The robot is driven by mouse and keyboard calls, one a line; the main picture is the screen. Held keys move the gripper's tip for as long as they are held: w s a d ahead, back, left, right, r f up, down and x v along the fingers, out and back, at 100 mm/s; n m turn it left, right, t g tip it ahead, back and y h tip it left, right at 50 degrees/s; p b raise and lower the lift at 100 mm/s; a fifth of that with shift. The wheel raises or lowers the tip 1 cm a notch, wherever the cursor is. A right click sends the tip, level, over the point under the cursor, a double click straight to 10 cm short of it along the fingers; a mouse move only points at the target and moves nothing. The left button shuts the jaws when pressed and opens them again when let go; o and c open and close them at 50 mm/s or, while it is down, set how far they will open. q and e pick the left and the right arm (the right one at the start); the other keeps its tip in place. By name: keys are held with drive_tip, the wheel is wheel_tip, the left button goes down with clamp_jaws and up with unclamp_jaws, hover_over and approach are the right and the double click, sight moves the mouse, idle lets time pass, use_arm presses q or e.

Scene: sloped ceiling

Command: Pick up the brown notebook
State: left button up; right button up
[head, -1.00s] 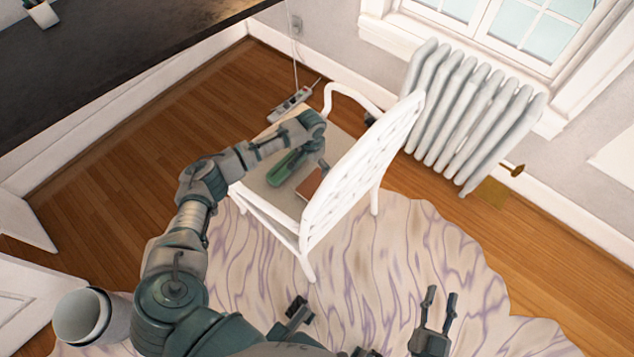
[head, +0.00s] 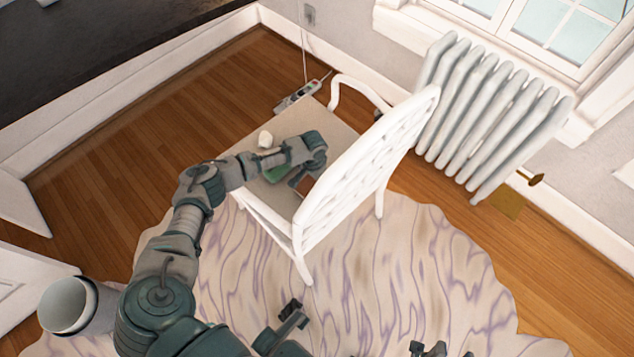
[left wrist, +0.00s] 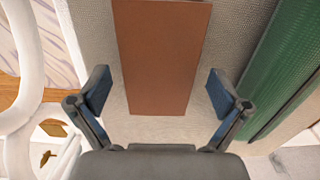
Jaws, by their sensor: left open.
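The brown notebook (head: 304,186) lies on the seat of the white chair (head: 370,160), near the backrest, partly hidden by my left gripper (head: 298,180) in the head view. In the left wrist view the notebook (left wrist: 160,50) lies flat, its near end pointing at my palm. My left gripper (left wrist: 158,92) is open, with one finger on each side of the notebook's near end. No grip on it shows. My right gripper (head: 428,349) is cut off at the bottom edge of the head view.
A green object (left wrist: 290,70) lies on the seat to the right of the notebook in the wrist view. A small white object (head: 265,138) is also on the seat. A radiator (head: 490,115) stands behind the chair. A bin (head: 66,306) is at lower left.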

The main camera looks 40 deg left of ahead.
use_arm(q)
drive_tip(key=shift+f, duration=0.55)
drive_tip(key=c, duration=1.3)
drive_tip(key=shift+r, duration=0.15)
